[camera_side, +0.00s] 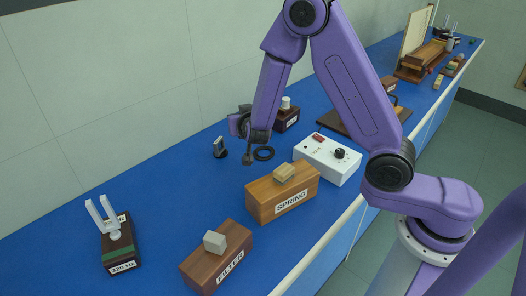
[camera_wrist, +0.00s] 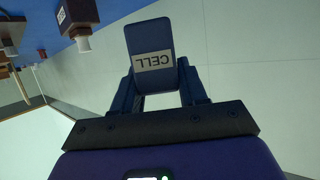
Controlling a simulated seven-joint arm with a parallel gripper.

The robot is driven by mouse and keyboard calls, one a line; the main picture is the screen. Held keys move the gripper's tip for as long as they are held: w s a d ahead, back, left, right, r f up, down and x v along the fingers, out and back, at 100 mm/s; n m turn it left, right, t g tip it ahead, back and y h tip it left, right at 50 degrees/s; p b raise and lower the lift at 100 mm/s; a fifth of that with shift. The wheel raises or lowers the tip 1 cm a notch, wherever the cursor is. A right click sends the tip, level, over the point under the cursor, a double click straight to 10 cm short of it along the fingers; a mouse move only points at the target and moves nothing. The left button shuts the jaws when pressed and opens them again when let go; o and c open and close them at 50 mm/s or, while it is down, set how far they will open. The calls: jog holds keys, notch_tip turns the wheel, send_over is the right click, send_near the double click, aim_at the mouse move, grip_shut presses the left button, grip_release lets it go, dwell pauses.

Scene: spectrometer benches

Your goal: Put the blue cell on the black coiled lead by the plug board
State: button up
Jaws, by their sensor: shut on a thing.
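The blue cell (camera_wrist: 150,38) is a dark blue block with a pale label reading CELL, upside down in the wrist view. My gripper (camera_wrist: 157,80) is shut on it, one finger at each side. In the side view my purple arm and dark gripper (camera_side: 249,145) reach down to the back of the blue bench, and I cannot make out the cell there. I cannot tell which thing is the plug board.
A small black upright piece (camera_side: 220,148) stands left of my gripper. A dark block with a white knob (camera_side: 286,117) stands behind the lead. A white box (camera_side: 326,163), the SPRING block (camera_side: 281,194), the FILTER block (camera_side: 216,262) and a tuning fork (camera_side: 112,222) stand nearer.

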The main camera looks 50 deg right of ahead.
jog(key=d+m+g+h, duration=0.2)
jog(key=d, duration=0.6)
send_over(264, 151)
jog(key=shift+m, duration=0.3)
jog(key=shift+w+f, duration=0.1)
jog(key=shift+f, duration=5.15)
jog(key=shift+f, duration=0.1)
jog(key=o, duration=1.1)
jog(key=shift+o, duration=0.2)
